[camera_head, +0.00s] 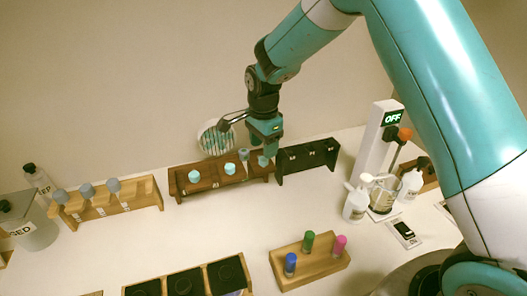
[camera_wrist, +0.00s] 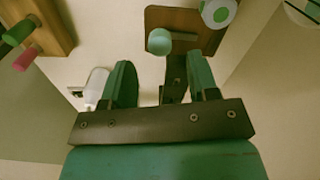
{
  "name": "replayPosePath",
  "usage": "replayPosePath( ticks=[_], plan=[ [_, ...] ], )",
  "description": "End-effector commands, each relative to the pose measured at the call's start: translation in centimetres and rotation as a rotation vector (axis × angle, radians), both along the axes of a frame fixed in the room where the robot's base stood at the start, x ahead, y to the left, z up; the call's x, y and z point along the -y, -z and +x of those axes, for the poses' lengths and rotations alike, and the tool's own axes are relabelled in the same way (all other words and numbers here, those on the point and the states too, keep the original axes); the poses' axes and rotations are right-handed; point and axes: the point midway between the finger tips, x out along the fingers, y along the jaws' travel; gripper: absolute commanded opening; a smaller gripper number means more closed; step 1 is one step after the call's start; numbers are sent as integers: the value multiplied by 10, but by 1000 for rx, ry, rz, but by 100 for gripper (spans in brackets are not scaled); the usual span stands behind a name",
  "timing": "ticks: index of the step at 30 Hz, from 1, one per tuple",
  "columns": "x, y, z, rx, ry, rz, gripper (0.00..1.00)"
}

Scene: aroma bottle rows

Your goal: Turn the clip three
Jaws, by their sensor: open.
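A dark brown wooden rack (camera_head: 208,185) stands on the table against the wall, bearing teal round-topped pieces (camera_head: 230,169) and a grey-topped one (camera_head: 244,154). My gripper (camera_head: 264,148) is over the rack's right end, with another teal piece (camera_head: 263,161) just below it. In the wrist view my gripper (camera_wrist: 162,78) is open, its two fingers apart with nothing clearly held. A teal ball-shaped top (camera_wrist: 160,41) shows beyond the fingertips against a brown board (camera_wrist: 190,18). I cannot read the number marks or tell which piece is clip three.
A black rack (camera_head: 308,155) stands just right of the gripper. A light wooden rack (camera_head: 143,193) with grey-topped pieces is at left. A small wooden block (camera_head: 322,265) holds blue, green and pink pieces in front. An OFF-labelled device (camera_head: 378,138) stands at right.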

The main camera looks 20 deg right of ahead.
Motion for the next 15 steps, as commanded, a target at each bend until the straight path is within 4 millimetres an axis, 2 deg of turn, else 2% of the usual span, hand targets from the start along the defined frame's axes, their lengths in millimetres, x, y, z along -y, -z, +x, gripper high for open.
replayPosePath(
  ticks=[6,15],
  plan=[
    [0,30,-1,-2,-1,-1,54],
    [0,40,0,1,-1,0,54]
  ],
)
